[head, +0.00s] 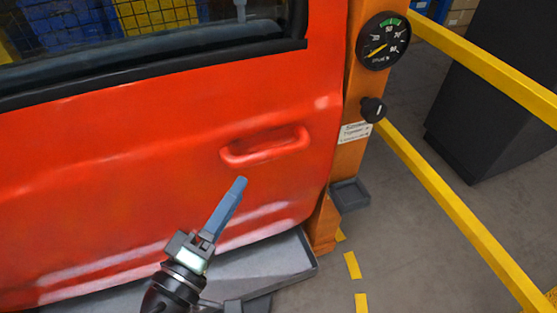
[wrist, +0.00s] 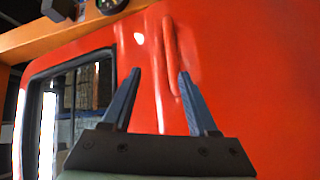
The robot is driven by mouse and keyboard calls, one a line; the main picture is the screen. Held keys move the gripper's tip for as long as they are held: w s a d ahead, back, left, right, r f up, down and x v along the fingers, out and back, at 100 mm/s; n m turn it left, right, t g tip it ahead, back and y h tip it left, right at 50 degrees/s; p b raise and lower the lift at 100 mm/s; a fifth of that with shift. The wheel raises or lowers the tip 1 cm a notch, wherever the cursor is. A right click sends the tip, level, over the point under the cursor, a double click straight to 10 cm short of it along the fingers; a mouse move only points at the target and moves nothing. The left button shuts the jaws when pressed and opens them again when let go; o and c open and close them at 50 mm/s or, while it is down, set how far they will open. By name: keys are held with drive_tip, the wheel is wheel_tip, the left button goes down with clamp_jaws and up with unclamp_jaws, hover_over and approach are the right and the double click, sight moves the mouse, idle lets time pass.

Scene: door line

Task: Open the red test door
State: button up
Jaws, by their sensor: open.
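The red test door (head: 120,170) fills the left and middle of the head view and looks shut against the orange post. Its red handle (head: 265,147) sits near the door's right edge, below the window. My gripper (head: 240,183) is in front of the door, a little below and left of the handle in the head view. In the wrist view my gripper (wrist: 160,75) shows two blue-grey fingers spread apart with nothing between them. There the handle (wrist: 172,55) lies beyond the fingertips, nearer the right finger. The door (wrist: 145,110) also shows behind the fingers. I cannot tell the exact gap to the handle.
An orange post (head: 352,100) with a gauge (head: 384,41) and a black knob (head: 373,109) stands right of the door. Yellow rails (head: 455,205) run along the right, before a dark cabinet (head: 495,90). A grey ledge (head: 270,268) lies below the door.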

sight(267, 158)
drive_tip(key=shift+n+t, duration=0.4)
drive_tip(key=shift+n, duration=0.5)
drive_tip(key=w+d, duration=0.2)
drive_tip(key=w, duration=0.1)
drive_tip(key=w+d+f, duration=0.1)
drive_tip(key=w, duration=0.2)
drive_tip(key=w+d, duration=0.2)
drive_tip(key=w, duration=0.1)
drive_tip(key=shift+w+d+f, duration=0.3)
drive_tip(key=shift+w, duration=0.05)
clamp_jaws()
idle(0.5)
